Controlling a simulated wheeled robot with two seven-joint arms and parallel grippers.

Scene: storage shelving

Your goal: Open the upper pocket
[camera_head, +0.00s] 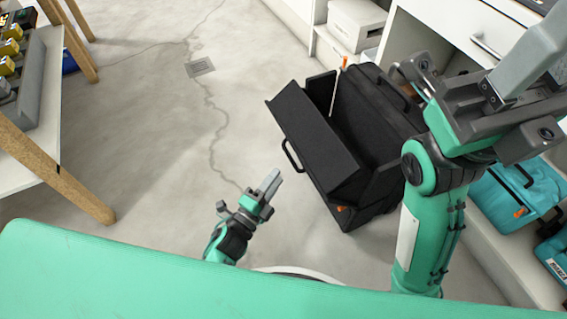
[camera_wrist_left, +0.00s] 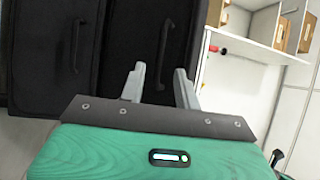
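A black case (camera_head: 370,120) stands on the floor right of centre in the head view. A front panel (camera_head: 312,135) tilts outward from it, leaving a dark gap behind. A black handle (camera_head: 292,156) sits on the panel's lower left edge. My left gripper (camera_head: 268,184) is left of this handle, apart from it. In the left wrist view, my left gripper (camera_wrist_left: 160,88) has its fingers spread and empty. Black panels show beyond, with one handle (camera_wrist_left: 164,55) behind the finger gap and another handle (camera_wrist_left: 75,46) further left. My right arm reaches in at the right; its fingertips are unclear.
Teal cases (camera_head: 515,190) sit on a low shelf at the right. White drawers (camera_head: 465,30) stand behind. A white table (camera_head: 35,110) with wooden legs is at the left. The floor (camera_head: 150,150) between table and black case is clear.

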